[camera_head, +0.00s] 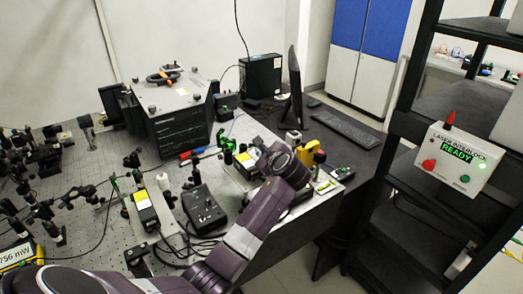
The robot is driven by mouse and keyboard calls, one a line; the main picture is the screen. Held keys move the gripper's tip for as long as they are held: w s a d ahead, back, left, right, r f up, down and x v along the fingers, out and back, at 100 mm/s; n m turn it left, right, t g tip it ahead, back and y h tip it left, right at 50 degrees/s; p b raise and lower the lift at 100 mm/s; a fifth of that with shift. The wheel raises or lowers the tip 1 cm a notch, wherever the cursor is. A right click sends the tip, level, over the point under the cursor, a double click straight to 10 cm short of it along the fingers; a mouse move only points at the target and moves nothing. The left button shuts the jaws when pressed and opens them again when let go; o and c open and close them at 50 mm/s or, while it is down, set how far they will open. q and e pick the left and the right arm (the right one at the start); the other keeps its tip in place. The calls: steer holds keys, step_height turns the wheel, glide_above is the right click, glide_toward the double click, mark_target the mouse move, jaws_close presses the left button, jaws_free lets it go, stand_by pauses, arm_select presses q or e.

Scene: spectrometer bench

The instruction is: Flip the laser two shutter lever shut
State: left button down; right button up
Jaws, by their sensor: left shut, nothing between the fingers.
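Two box-shaped laser units with yellow labels stand on the optical bench. One laser unit (147,214) is left of my arm; the other laser unit (246,160) is farther back, just left of my left wrist. I cannot read which is laser two, and no shutter lever can be made out clearly. My left arm reaches up from the bottom over the bench's right part. My left gripper (270,157) is at the far laser unit's right side, dark, small and shut on nothing. Its fingertips are mostly hidden, so contact cannot be told. My right gripper is out of view.
A black controller box (203,208) with cables sits between the laser units. Optics mounts crowd the left. A large black instrument (178,112), monitor (295,88) and keyboard (345,128) stand behind. An interlock box (457,158) reading READY hangs on the right rack.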

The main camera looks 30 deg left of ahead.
arm_select(q)
steer(key=shift+r, duration=0.25)
steer(key=n+t, duration=0.1)
steer(key=s+r+n+t+b, duration=0.1)
steer(key=n, duration=0.1)
steer(key=n+t, duration=0.1)
steer(key=shift+s+a+r+n+b, duration=0.3)
steer(key=shift+s+a, duration=0.1)
steer(key=n+t+b, duration=0.1)
steer(key=b, duration=0.1)
steer(key=s+n+t+b, duration=0.1)
steer(key=b, duration=0.1)
steer(key=shift+s+a+r+n+y, duration=0.1)
steer(key=shift+a+r+n+y, duration=0.1)
steer(key=shift+r+n+y, duration=0.15)
steer(key=shift+r, duration=0.35)
steer(key=shift+a, duration=0.1)
